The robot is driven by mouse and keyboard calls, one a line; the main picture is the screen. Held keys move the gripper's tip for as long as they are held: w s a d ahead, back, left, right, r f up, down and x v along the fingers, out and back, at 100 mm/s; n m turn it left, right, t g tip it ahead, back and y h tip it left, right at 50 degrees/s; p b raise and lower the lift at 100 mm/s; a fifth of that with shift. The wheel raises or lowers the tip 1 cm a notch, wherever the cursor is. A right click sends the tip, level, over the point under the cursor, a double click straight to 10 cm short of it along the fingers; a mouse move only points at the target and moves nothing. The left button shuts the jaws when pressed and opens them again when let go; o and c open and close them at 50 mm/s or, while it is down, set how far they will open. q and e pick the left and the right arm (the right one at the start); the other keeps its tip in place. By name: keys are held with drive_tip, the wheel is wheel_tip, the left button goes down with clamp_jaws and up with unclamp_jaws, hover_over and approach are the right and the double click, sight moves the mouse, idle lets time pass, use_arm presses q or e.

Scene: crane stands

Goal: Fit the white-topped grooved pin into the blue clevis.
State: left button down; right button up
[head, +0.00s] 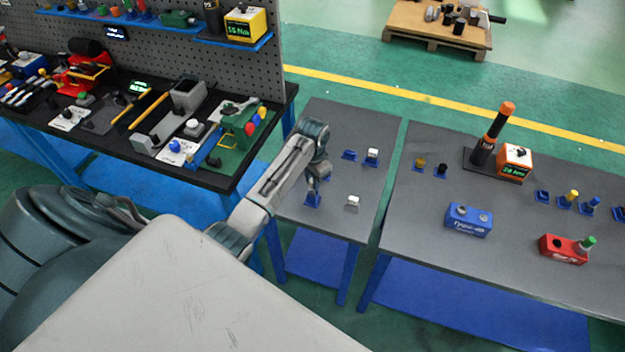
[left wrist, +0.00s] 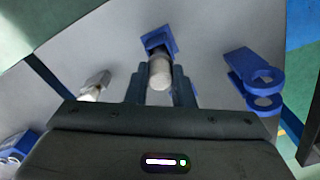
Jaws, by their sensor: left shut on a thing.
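The white-topped pin (left wrist: 159,75) is between the fingers of my left gripper (left wrist: 162,92), seen nearly end-on in the left wrist view. Its far end meets or overlaps a small blue holder (left wrist: 158,40); I cannot tell how far it sits in it. The blue clevis (left wrist: 252,78), with two ringed lugs, stands apart to the right. In the head view my left gripper (head: 318,178) is low over the small grey table (head: 335,228), by a blue piece (head: 312,200). The pin is not clear there. My right gripper is not in view.
A white block (head: 352,202) and a white-topped part (head: 372,154) in a blue holder stand right of my gripper. A flat blue piece (head: 349,155) lies nearby. The black workbench (head: 232,182) is left; another grey table (head: 400,238) with several parts is right.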

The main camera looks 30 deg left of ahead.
use_arm(q)
drive_tip(key=shift+r+p, duration=0.3)
drive_tip(key=shift+r, duration=3.1)
drive_tip(key=shift+f, duration=0.1)
